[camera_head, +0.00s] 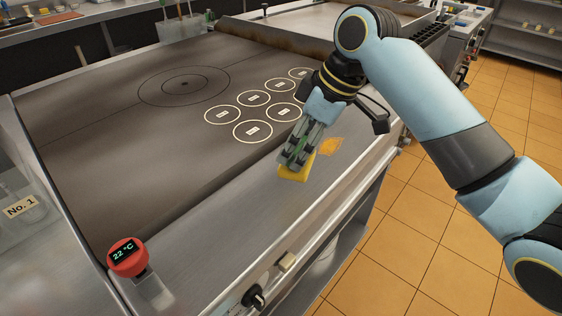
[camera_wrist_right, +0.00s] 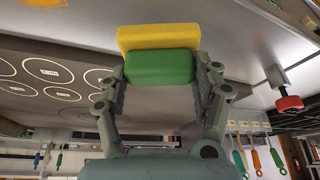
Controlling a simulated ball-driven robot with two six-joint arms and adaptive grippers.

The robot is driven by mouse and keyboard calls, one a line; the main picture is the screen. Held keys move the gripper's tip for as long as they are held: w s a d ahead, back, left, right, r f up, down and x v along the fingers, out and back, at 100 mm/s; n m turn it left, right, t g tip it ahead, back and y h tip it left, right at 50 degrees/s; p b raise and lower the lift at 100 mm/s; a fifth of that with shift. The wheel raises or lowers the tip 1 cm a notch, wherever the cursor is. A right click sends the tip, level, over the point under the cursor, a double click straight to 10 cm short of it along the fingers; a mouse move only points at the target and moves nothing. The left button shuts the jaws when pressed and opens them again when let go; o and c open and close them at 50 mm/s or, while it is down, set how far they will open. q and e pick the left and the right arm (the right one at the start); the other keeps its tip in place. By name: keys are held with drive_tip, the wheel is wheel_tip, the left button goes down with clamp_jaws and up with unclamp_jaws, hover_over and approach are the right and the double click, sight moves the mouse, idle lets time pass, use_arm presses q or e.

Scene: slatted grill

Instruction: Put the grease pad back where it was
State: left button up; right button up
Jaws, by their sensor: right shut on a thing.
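The grease pad (camera_head: 295,173) is a block with a yellow layer and a green layer. My right gripper (camera_head: 298,150) is shut on it, above or at the steel front ledge (camera_head: 235,215); I cannot tell whether the pad touches the ledge. In the right wrist view the pad (camera_wrist_right: 158,40) sits between the two fingers (camera_wrist_right: 160,75), yellow side outward and green side towards the palm. An orange patch (camera_head: 331,146) lies on the ledge just right of the gripper. My left gripper is not in view.
The dark griddle plate (camera_head: 110,130) has several white labelled rings (camera_head: 253,131) near the ledge and a larger ring (camera_head: 184,85) farther back. A red gauge (camera_head: 128,256) reading 22 °C stands at the front left corner. A black knob (camera_head: 254,297) is on the front.

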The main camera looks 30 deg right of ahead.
drive_tip(key=w+a+f, duration=0.2)
drive_tip(key=w, duration=0.1)
drive_tip(key=shift+f, duration=0.1)
wheel_tip(320, 180, down, 4)
drive_tip(key=shift+f, duration=0.1)
drive_tip(key=o, duration=1)
drive_tip(key=shift+o, duration=0.2)
drive_tip(key=v, duration=1.2)
drive_tip(key=shift+s, duration=0.1)
